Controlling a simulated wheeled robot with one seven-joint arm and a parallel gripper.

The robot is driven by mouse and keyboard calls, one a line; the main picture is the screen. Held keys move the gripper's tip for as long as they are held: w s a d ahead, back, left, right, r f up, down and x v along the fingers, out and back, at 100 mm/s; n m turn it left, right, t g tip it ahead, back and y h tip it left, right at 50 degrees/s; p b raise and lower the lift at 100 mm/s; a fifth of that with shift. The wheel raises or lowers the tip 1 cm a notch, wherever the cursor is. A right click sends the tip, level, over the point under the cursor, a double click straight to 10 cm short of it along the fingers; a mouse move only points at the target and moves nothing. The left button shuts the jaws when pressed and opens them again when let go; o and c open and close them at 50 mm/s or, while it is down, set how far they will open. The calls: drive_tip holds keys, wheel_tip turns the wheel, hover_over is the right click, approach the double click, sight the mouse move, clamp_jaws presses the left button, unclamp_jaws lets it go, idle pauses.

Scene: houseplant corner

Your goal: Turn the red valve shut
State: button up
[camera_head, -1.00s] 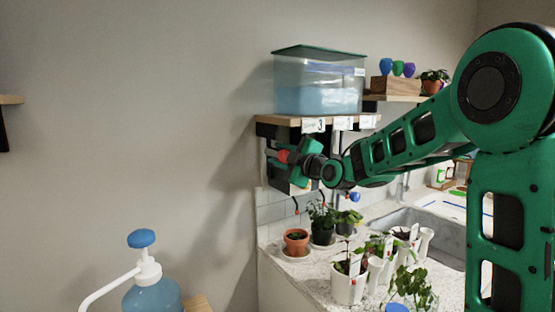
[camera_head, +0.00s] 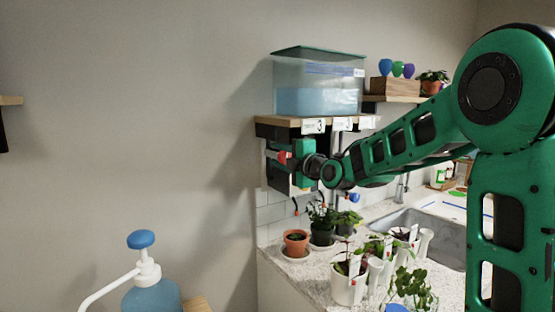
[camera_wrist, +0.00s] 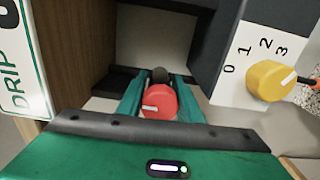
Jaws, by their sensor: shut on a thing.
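The red valve (camera_wrist: 159,102) is a round red knob with a white mark pointing left in the wrist view. It sits between the two green fingers of my gripper (camera_wrist: 160,93), which are shut on its sides. In the head view, the red valve (camera_head: 283,157) shows as a small red patch at my gripper (camera_head: 287,153), under the shelf. The gripper partly hides it there.
A yellow knob (camera_wrist: 270,80) on a white dial panel numbered 0 to 3 is right of the valve. A DRIP sign (camera_wrist: 17,65) stands at left. Above is a wooden shelf (camera_head: 290,121) with a clear water tank (camera_head: 318,85). Potted plants (camera_head: 296,241) stand on the counter below.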

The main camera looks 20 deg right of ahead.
drive_tip(key=shift+a+f, duration=0.15)
drive_tip(key=shift+f, duration=0.15)
drive_tip(key=o, duration=1)
drive_tip(key=shift+r, duration=0.1)
drive_tip(key=shift+r, duration=0.1)
drive_tip(key=shift+s, duration=0.1)
